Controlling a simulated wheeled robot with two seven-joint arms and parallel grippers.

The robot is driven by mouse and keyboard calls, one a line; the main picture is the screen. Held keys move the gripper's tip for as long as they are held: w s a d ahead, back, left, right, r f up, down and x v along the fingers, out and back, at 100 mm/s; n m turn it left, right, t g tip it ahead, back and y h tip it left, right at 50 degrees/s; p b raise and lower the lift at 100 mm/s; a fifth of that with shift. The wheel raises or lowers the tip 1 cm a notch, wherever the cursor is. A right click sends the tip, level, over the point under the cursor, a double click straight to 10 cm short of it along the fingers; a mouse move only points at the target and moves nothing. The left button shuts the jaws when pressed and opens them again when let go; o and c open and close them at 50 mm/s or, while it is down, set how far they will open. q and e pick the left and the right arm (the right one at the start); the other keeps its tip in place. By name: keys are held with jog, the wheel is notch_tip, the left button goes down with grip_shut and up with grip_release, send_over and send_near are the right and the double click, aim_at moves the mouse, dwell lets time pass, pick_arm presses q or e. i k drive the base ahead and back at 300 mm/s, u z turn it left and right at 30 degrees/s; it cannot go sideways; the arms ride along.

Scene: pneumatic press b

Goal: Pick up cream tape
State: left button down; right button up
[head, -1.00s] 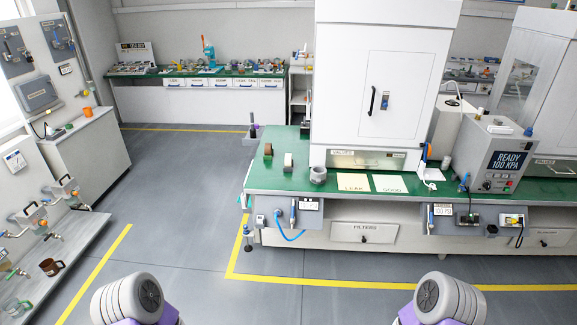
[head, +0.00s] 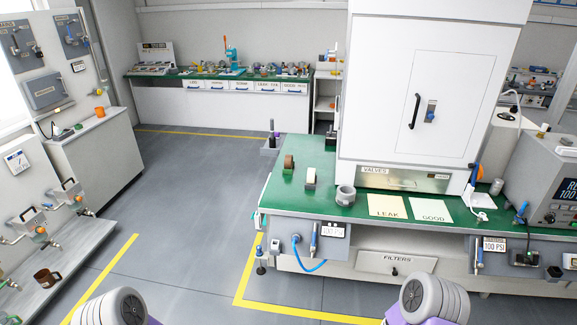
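A small pale roll (head: 311,178), which looks like the cream tape, stands on its edge on the green bench top (head: 330,210) near its left end. A brown tape roll (head: 289,165) stands just left of and behind it. Nothing is touching the pale roll. Only rounded grey and purple links of my two arms show at the bottom edge. Neither gripper is in view.
A grey ring-shaped part (head: 345,195) and the LEAK (head: 388,206) and GOOD (head: 431,211) cards lie right of the rolls. A tall white cabinet (head: 390,90) rises behind. Open grey floor (head: 190,220) lies left of the bench.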

aim_at(311, 171)
jog(key=u, duration=0.25)
jog(key=i, duration=2.1)
